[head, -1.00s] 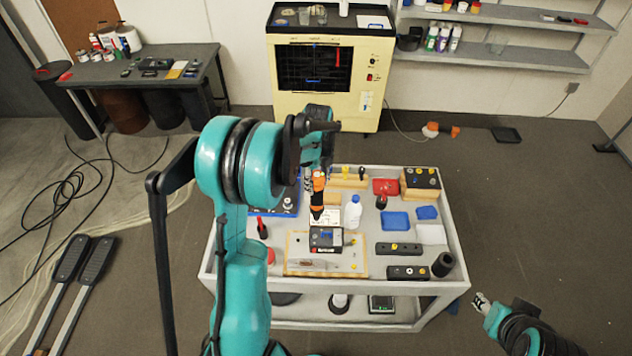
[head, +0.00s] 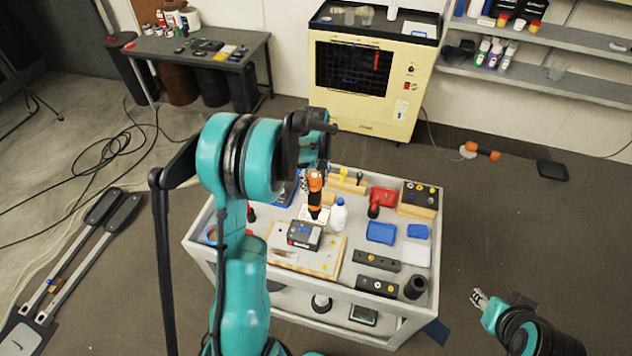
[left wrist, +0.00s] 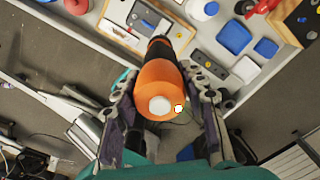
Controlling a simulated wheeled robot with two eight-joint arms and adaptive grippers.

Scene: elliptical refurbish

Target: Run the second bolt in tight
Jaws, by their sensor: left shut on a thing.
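My left gripper (head: 316,172) is shut on an orange and black screwdriver (head: 315,190), held upright over the cart with its black end down. In the left wrist view the screwdriver (left wrist: 158,88) lies between both fingers, its rounded orange end towards the camera. A black boxy unit (head: 304,234) sits on a wooden board (head: 318,262) just below the tool's black end in the head view. I cannot tell whether the tool touches anything. No bolt can be made out clearly. My right gripper (head: 479,298) is right of the cart, apart from it; its opening is too small to judge.
The grey cart (head: 432,292) also carries a white bottle (head: 338,215), blue boxes (head: 381,232), black blocks (head: 376,261) and a black cup (head: 415,287). A cream machine (head: 396,108) stands behind.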

